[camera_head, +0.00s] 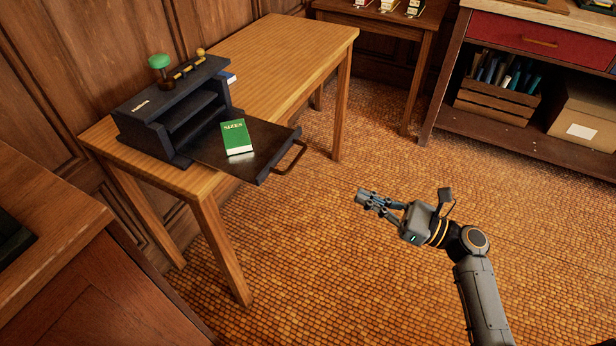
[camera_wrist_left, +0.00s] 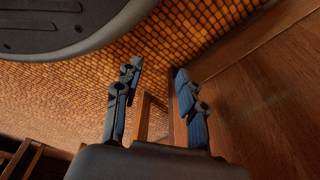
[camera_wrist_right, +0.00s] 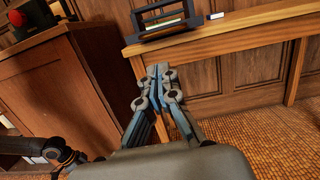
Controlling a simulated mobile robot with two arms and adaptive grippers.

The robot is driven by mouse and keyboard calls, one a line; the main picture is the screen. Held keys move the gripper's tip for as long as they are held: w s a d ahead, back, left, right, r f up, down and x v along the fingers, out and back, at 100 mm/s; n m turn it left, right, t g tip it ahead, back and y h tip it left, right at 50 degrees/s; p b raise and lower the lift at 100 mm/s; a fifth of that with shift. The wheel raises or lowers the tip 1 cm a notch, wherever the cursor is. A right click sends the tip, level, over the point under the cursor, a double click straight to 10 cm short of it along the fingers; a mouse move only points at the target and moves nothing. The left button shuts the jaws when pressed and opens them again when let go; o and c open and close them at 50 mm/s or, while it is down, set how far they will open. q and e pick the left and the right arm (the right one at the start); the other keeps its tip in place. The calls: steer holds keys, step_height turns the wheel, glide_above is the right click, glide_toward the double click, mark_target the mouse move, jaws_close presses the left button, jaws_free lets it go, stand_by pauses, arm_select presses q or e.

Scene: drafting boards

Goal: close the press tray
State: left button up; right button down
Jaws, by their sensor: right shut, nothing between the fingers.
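The black press (camera_head: 180,108) stands on a wooden table, with a green knob and a brass-coloured lever on top. Its flat dark tray (camera_head: 271,157) is pulled out past the table's front edge, with a looped handle (camera_head: 290,160) at its outer end. A green book marked SIZES (camera_head: 236,138) lies on the tray. My right gripper (camera_head: 361,196) is shut and empty, over open floor to the right of and lower in the picture than the handle. The press also shows in the right wrist view (camera_wrist_right: 163,22), beyond the fingers. My left gripper (camera_wrist_left: 158,75) is open and empty in the left wrist view.
The wooden table (camera_head: 285,45) is mostly bare to the right of the press. A brown cabinet (camera_head: 60,260) stands at the lower left. A shelf unit (camera_head: 540,75) with a crate and box is at the upper right. The tiled floor between is clear.

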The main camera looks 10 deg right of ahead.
arm_select(q)
steer(key=shift+s+a+f+p, duration=0.1)
steer(key=shift+s+f+p, duration=0.2)
steer(key=shift+s+f, duration=0.3)
arm_select(e)
steer(key=r+x, duration=0.1)
steer(key=x, duration=1.3)
steer(key=shift+d, duration=0.15)
